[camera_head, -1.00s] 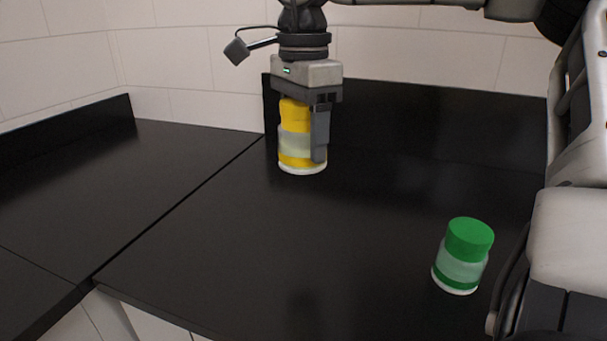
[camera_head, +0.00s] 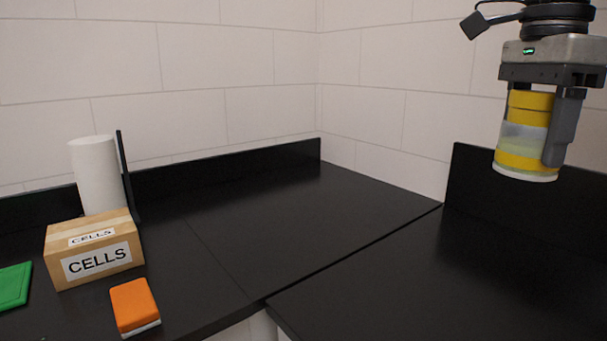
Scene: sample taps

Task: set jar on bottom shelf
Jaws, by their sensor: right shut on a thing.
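A jar with a yellow lid and a yellow band (camera_head: 524,135) is at the right of the head view. My right gripper (camera_head: 548,125) points down and is shut on this jar, one finger showing along its right side. The jar hangs upright, with the black backsplash behind it. Its height above the counter is hard to tell. No shelf shows in this view. My left gripper is not in view.
A cardboard box marked CELLS (camera_head: 94,252) stands on the left counter, with a white paper roll (camera_head: 97,174) behind it. An orange sponge-like block (camera_head: 135,305) and a green flat item (camera_head: 14,286) lie nearby. The black corner counter (camera_head: 290,215) is clear.

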